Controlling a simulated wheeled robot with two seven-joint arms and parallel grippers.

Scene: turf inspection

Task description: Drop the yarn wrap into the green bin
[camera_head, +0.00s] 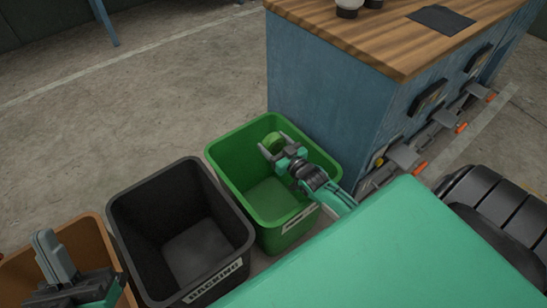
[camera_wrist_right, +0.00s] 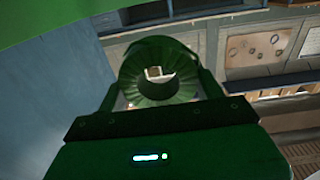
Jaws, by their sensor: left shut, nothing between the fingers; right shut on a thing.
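The green bin (camera_head: 218,172) stands beside the blue cabinet, with a label on its front. My right gripper (camera_head: 270,146) is over the back part of the bin opening, shut on the yarn wrap (camera_head: 276,141), a small green ring. In the right wrist view the yarn wrap (camera_wrist_right: 157,90) sits between the two fingers, its ribbed round face and central hole showing. The visible floor of the bin looks empty. My left gripper (camera_head: 46,245) is shut and empty, above the brown bin at the far left.
A black bin (camera_head: 117,213) with a partly readable label stands between the green bin and a brown bin (camera_head: 90,222). The blue cabinet (camera_head: 330,120) with a wooden top (camera_head: 385,38) rises close behind and right of the green bin. Open concrete floor lies at the upper left.

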